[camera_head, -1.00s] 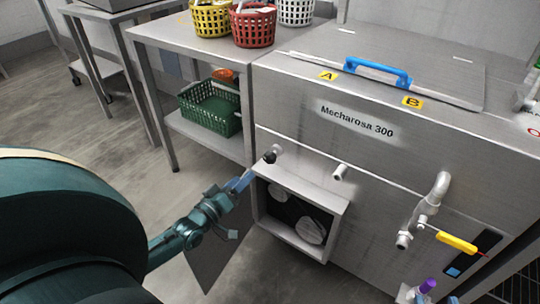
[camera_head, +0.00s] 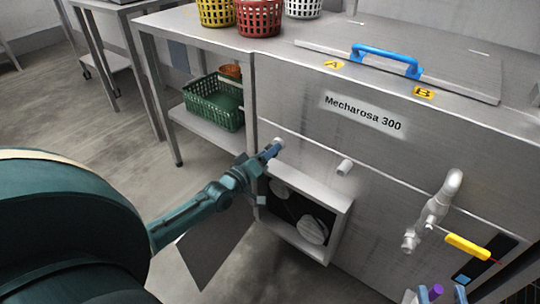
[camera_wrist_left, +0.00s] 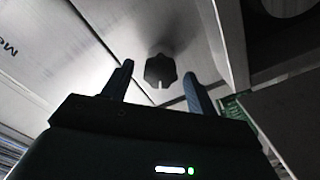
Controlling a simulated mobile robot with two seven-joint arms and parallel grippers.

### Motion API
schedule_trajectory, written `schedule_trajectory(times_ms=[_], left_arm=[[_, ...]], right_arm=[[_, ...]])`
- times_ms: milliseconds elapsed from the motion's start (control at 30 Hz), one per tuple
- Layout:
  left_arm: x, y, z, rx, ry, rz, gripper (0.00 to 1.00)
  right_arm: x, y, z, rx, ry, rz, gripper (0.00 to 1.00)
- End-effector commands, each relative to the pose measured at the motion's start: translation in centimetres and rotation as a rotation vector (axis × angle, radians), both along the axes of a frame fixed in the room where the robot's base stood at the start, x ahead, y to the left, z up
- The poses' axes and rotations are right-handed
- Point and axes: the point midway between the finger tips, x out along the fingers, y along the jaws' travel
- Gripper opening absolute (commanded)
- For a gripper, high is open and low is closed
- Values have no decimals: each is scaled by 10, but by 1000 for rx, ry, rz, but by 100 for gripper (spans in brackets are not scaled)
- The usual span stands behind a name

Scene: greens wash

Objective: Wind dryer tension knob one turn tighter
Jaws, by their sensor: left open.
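The dark, lobed tension knob (camera_wrist_left: 160,70) sits on the underside of a stub on the metal panel in the left wrist view. It has a pale mark on its face. My left gripper (camera_wrist_left: 158,88) is open, with one finger on each side of the knob and a gap to it. In the head view my left gripper (camera_head: 272,151) reaches the stub's end (camera_head: 279,143) above the open hatch, and hides the knob. Blue finger-like parts at the bottom right, seemingly my right gripper (camera_head: 442,293), stand beside a purple piece (camera_head: 436,291) and are cut off by the frame.
The open hatch (camera_head: 341,212) with round pulleys lies just below my left gripper, its door (camera_head: 207,255) hanging down. Another stub (camera_head: 345,166), a pipe (camera_head: 433,213) and a yellow lever (camera_head: 467,246) are to the right. A green basket (camera_head: 228,122) is on the left shelf.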

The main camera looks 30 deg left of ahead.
Motion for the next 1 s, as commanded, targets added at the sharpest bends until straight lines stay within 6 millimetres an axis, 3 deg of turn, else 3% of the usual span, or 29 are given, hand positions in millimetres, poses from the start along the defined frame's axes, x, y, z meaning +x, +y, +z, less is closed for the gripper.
schedule_trajectory(times_ms=[200, 500, 1000], left_arm=[[17, -1, -1, 1, 0, 0, 58], [19, -2, 0, 1, 1, 0, 58], [18, -2, 0, 1, 1, 1, 17]], right_arm=[[1, 1, 0, 20, -1, 5, 36], [2, 1, 1, 22, 0, 5, 36], [2, 1, 1, 22, 0, 5, 36]])
